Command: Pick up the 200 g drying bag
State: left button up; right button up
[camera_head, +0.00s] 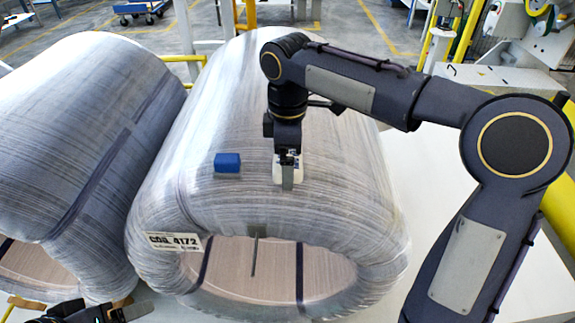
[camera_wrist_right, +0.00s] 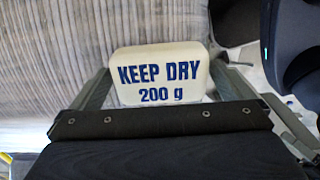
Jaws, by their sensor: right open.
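The white 200 g drying bag (camera_wrist_right: 160,62), printed "KEEP DRY 200 g" in blue, lies on top of the wrapped coil. It shows partly hidden under my right gripper in the head view (camera_head: 281,172). My right gripper (camera_head: 288,180) points down over it, open. In the right wrist view, the bag sits between its two fingers, one at each side. I cannot tell whether either finger touches it. My left gripper (camera_head: 88,312) is only partly in view at the bottom left, away from the bag, and its jaw state is unclear.
The bag's coil (camera_head: 340,200) carries a "4172" label (camera_head: 173,241). A small blue block (camera_head: 227,162) lies on it, left of the bag. Another wrapped coil (camera_head: 60,150) stands close at the left. Yellow railings (camera_head: 465,35) stand at the back right.

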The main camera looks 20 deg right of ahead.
jog(key=shift+f, duration=0.2)
jog(key=c, duration=0.9)
